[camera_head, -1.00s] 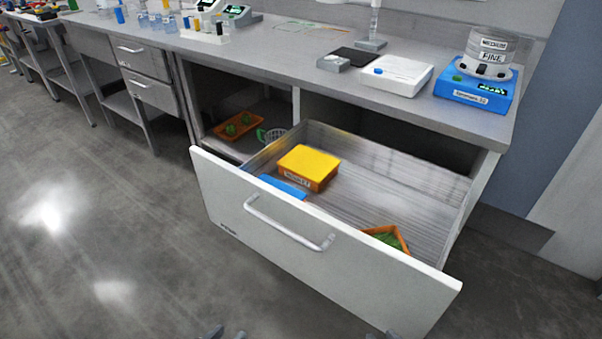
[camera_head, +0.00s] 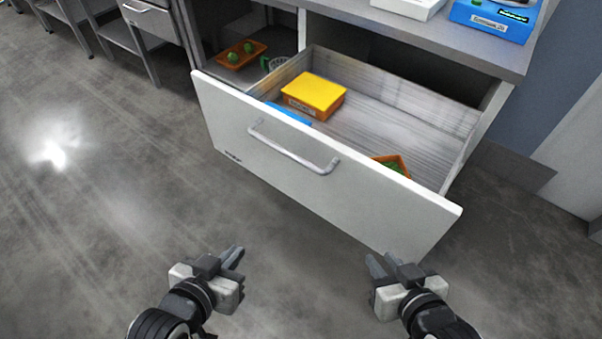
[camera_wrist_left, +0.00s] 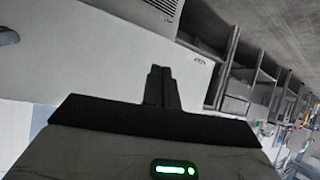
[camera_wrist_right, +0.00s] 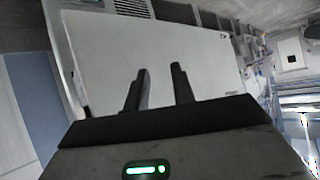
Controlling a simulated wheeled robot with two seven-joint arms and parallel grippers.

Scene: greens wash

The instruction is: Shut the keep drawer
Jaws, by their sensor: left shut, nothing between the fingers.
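The keep drawer (camera_head: 300,172) is pulled out well beyond the bench, its white front panel facing me with a silver bar handle (camera_head: 290,150). Inside it are a yellow-lidded orange box (camera_head: 313,92), a blue item (camera_head: 287,113) partly hidden by the panel, and an orange tray (camera_head: 402,160) with something green. My left gripper (camera_head: 236,257) is shut and empty, in front of and below the panel, apart from it. My right gripper (camera_head: 381,263) is open and empty, in front of the panel's lower right part. The drawer front also fills much of the right wrist view (camera_wrist_right: 160,50).
An open shelf left of the drawer holds an orange tray with green items (camera_head: 240,54) and a basket (camera_head: 277,63). The bench top (camera_head: 440,40) carries a blue device (camera_head: 492,18) at the right. The floor (camera_head: 90,230) in front is clear.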

